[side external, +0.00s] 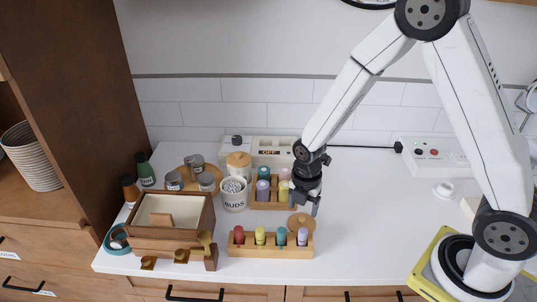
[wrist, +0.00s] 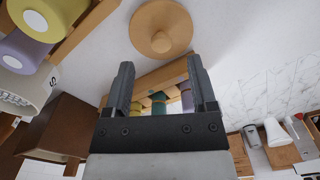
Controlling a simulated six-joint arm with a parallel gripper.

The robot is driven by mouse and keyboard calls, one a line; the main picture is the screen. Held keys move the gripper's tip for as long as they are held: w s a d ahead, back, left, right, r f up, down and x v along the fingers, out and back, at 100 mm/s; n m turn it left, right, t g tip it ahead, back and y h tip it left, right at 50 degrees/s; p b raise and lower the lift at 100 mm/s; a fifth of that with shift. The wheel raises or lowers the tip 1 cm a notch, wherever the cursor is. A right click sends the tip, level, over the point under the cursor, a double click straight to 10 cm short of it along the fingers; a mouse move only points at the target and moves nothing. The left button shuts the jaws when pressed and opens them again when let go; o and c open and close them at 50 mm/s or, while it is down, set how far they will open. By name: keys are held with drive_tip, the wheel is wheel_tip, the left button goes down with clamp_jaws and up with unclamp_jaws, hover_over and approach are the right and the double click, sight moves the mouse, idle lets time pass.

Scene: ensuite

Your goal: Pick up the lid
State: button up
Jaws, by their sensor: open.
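The lid is a round wooden disc with a small knob, lying flat and knob-up on the white counter (side external: 350,225). In the side view the lid (side external: 301,220) is just behind the front bottle rack, below my gripper (side external: 308,205). In the wrist view the lid (wrist: 160,30) is beyond the fingertips of my gripper (wrist: 161,66), roughly centred between them. My gripper is open and empty, above the lid and apart from it. The open white BUDS jar (side external: 234,199) full of cotton buds stands left of the lid; part of it shows in the wrist view (wrist: 35,88).
The front wooden rack (side external: 270,251) with several coloured bottles stands close to the lid. A second rack (side external: 268,204) is behind, beside a jar with a wooden lid (side external: 239,160). A wooden box (side external: 171,234) is at left. The counter right of the lid is clear.

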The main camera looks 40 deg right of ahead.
sight(303, 217)
drive_tip(key=shift+d+f, duration=0.15)
drive_tip(key=shift+f, duration=2.05)
drive_tip(key=shift+c, duration=0.2)
clamp_jaws()
